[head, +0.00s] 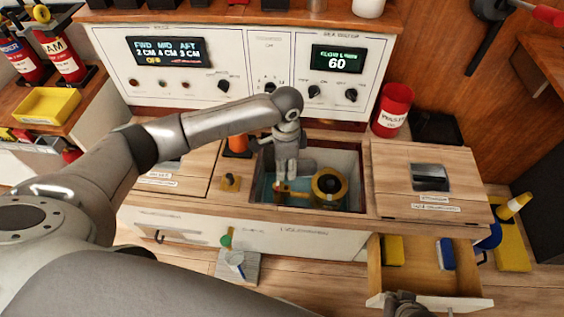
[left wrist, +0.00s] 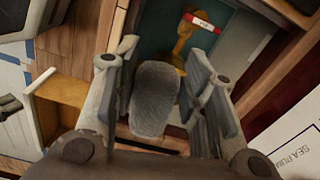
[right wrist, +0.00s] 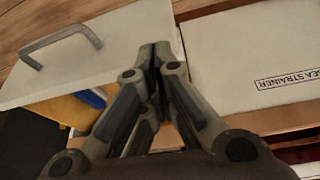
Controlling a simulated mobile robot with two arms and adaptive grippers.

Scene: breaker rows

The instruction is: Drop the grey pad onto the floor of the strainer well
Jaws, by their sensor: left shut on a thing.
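My left gripper (head: 288,172) reaches down into the open strainer well (head: 350,165) in the head view. In the left wrist view the gripper (left wrist: 165,85) is shut on the grey pad (left wrist: 153,98), a rounded, rough-textured piece between its fingers. The pad cannot be made out in the head view. A brass fitting (head: 328,185) sits in the well, and a yellow valve handle with a red-and-white tag (left wrist: 185,35) shows beyond the pad in the left wrist view. My right gripper (head: 405,303) is by the open drawer; its fingertips (right wrist: 155,55) meet with nothing visible between them.
A wooden hatch with a dark recess (head: 430,178) lies right of the well. An orange cone-like object (head: 238,143) and a small brass knob (head: 231,182) stand at its left. A red container (head: 394,108) is behind. The open drawer (head: 425,265) holds yellow and blue items.

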